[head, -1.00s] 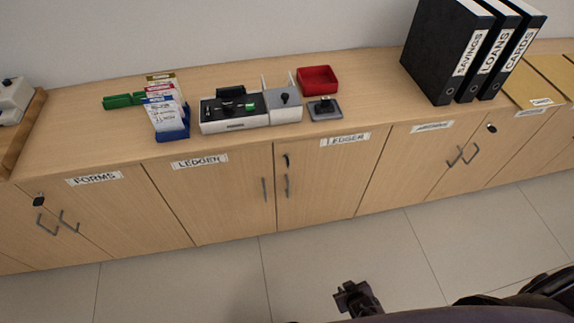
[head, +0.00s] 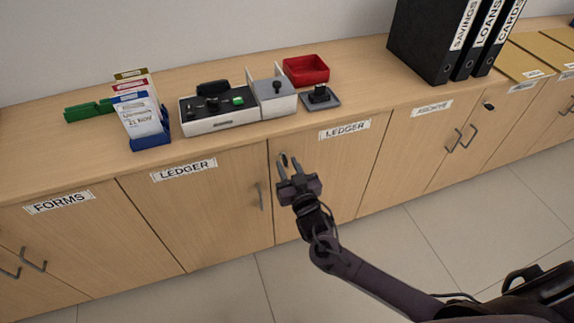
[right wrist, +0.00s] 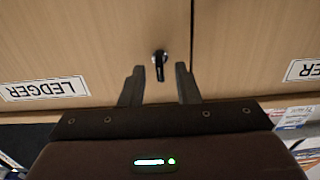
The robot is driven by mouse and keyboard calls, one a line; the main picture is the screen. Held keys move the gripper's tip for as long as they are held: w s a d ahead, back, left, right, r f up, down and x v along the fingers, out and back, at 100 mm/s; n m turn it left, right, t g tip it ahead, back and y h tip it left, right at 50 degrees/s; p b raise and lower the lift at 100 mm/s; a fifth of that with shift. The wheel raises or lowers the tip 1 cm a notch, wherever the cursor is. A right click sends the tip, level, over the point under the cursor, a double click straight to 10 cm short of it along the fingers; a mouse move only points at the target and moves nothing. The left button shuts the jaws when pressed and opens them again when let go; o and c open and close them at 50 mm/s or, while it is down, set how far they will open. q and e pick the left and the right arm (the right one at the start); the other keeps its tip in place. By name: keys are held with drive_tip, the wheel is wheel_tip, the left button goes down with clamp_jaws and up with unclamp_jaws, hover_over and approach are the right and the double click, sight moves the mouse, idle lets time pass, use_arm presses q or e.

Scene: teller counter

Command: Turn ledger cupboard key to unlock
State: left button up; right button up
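The ledger cupboard has a left door (head: 200,215) and a right door (head: 330,180), both labelled LEDGER and both closed. The dark key (right wrist: 159,68) sits in its lock near the inner edge of one door in the right wrist view. In the head view the key (head: 283,160) shows just past my right fingertips. My right gripper (head: 288,168) is open and faces the door. In the right wrist view its two fingers (right wrist: 160,85) are spread, with the key ahead of and between them, apart from both. My left gripper is not in view.
The counter top (head: 50,160) overhangs just above the lock. On it stand a card holder (head: 150,143), a stamp machine (head: 222,118), a red tray (head: 306,70) and black binders (head: 430,40). The door handle (head: 259,197) is close to my right gripper.

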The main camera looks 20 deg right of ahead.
drive_tip(key=shift+w, duration=0.65)
clamp_jaws()
